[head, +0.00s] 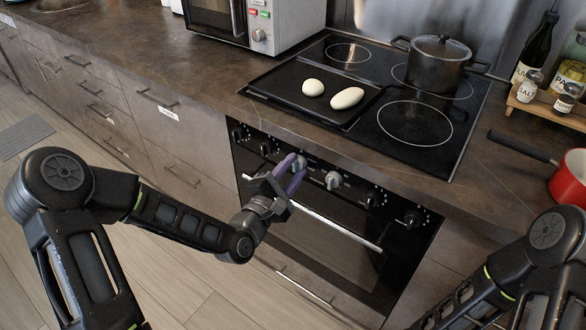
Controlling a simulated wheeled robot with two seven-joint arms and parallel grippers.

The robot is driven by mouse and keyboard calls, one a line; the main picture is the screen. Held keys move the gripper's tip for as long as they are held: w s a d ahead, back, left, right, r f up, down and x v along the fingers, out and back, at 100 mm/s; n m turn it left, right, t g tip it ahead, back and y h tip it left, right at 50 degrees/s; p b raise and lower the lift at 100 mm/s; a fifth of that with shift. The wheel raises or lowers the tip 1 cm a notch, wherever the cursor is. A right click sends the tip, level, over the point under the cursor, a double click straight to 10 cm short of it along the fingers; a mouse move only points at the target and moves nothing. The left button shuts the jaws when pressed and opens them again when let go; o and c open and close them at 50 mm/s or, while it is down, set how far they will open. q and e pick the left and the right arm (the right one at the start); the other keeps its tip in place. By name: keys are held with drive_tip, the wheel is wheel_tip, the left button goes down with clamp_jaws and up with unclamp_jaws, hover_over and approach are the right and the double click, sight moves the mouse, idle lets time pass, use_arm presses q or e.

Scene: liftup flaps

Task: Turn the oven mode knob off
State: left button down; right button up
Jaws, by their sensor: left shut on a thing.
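The oven's front panel (318,176) carries a row of knobs. Two are silver and the others are black. My left gripper (291,170), with purple fingers, reaches the panel from the lower left and is shut on the left silver knob (300,163). The fingers partly hide this knob, and its pointer cannot be read. The right silver knob (333,181) is free, just right of the gripper. No label shows which of the two sets the oven mode. My right gripper is out of view; only part of that arm shows at the lower right.
The oven door handle (335,228) runs just below the knobs, close to my left gripper. On the cooktop above are a black tray (284,87) with two pale oval pieces and a lidded pot (436,66). A red pan (571,178) stands at the right.

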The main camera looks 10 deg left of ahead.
use_arm(q)
drive_tip(key=c, duration=1)
unclamp_jaws()
drive_tip(key=p+v, duration=0.5)
drive_tip(key=v, duration=0.3)
